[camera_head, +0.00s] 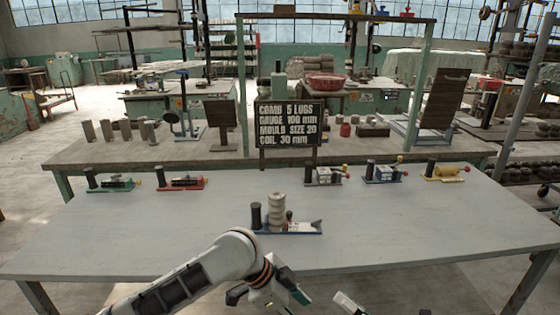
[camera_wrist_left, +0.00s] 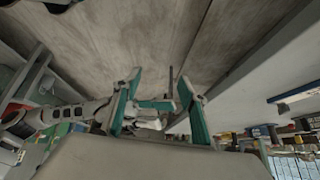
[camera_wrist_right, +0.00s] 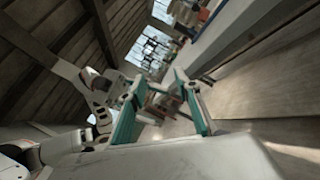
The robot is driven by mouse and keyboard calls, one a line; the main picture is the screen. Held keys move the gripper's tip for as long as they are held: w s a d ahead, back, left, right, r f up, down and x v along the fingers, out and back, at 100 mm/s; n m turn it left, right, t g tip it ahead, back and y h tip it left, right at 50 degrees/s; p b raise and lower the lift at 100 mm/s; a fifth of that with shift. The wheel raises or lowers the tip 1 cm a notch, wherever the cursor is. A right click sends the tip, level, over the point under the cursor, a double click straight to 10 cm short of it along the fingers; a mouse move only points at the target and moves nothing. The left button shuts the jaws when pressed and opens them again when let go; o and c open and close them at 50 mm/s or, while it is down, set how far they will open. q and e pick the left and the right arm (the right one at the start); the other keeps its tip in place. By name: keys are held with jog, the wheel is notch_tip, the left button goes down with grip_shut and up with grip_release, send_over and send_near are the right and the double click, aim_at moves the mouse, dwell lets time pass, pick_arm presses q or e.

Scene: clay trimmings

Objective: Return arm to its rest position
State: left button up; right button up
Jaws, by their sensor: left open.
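In the head view, a white arm link of mine enters from the lower left and bends down at the bottom centre. Dark and teal gripper parts show there, in front of the table's near edge, partly cut off by the frame. In the left wrist view, my left gripper (camera_wrist_left: 158,90) has its two teal fingers spread, with bare floor beyond and nothing held. In the right wrist view, my right gripper (camera_wrist_right: 160,98) also has its teal fingers apart. Blurred parts show behind the gap, and I see nothing gripped.
The grey table (camera_head: 130,235) holds a blue-based fixture (camera_head: 300,228) with a stacked pale cylinder (camera_head: 277,211) at its near middle. Several coloured fixtures, including a green one (camera_head: 112,184) and a red one (camera_head: 182,184), line its back. A black sign (camera_head: 287,123) stands behind.

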pick_arm(q)
jog(key=s+a+f+n+t+h, duration=0.25)
jog(key=a+f+n+t, duration=0.3)
jog(key=f+n, duration=0.45)
jog(key=s+a+f+n+t+y, duration=0.2)
jog(key=s+a, duration=0.4)
jog(key=a, duration=0.4)
jog(key=s+a+f+n+t+y, duration=0.1)
jog(key=s+a+f+y, duration=0.3)
jog(key=a, duration=0.6)
jog(key=s+f+t, duration=0.1)
jog(key=s+f, duration=0.1)
jog(key=s, duration=0.1)
jog(key=shift+f+n+t, duration=0.2)
jog(key=shift+n+t, duration=0.15)
jog(key=shift+n, duration=0.05)
pick_arm(e)
jog(key=s+d+f+m+g+h, duration=0.1)
jog(key=s+f+m+h, duration=0.5)
jog(key=m, duration=0.9)
jog(key=s+d+f+m+g+h, duration=0.1)
jog(key=s+d+f+m+h, duration=0.2)
jog(key=s+f+m+h, duration=0.3)
jog(key=s+f+m, duration=0.5)
jog(key=f+m, duration=0.2)
jog(key=m, duration=0.3)
jog(key=shift+f+g, duration=0.2)
jog(key=shift+g, duration=0.1)
